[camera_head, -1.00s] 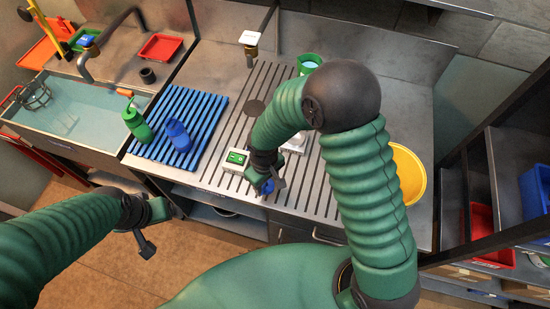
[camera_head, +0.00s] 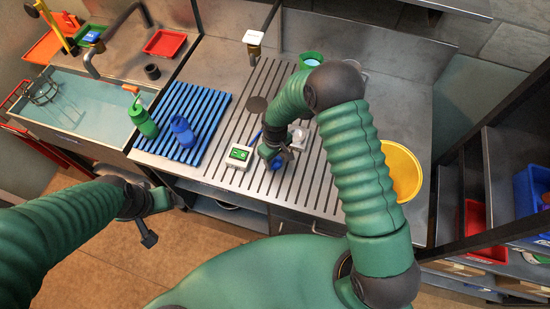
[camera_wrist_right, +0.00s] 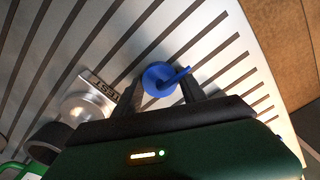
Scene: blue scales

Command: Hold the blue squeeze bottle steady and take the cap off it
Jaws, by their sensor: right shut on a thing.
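My right gripper (camera_head: 276,155) is over the slatted drainboard, beside the small device with a green display. In the right wrist view it is shut on the blue squeeze bottle (camera_wrist_right: 160,80), seen end-on as a round blue top with a thin spout pointing right. The gripper hides the rest, so I cannot tell how much bottle hangs below the top. My left gripper (camera_head: 158,218) is empty, fingers apart, in front of the counter at lower left.
A green bottle (camera_head: 143,120) stands by the blue rack (camera_head: 208,112), next to the water-filled sink (camera_head: 80,105). The green-display device (camera_head: 240,154), a metal weight (camera_wrist_right: 77,107) and a yellow bowl (camera_head: 402,172) are near the right arm. The slatted drainboard (camera_head: 225,120) has free room.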

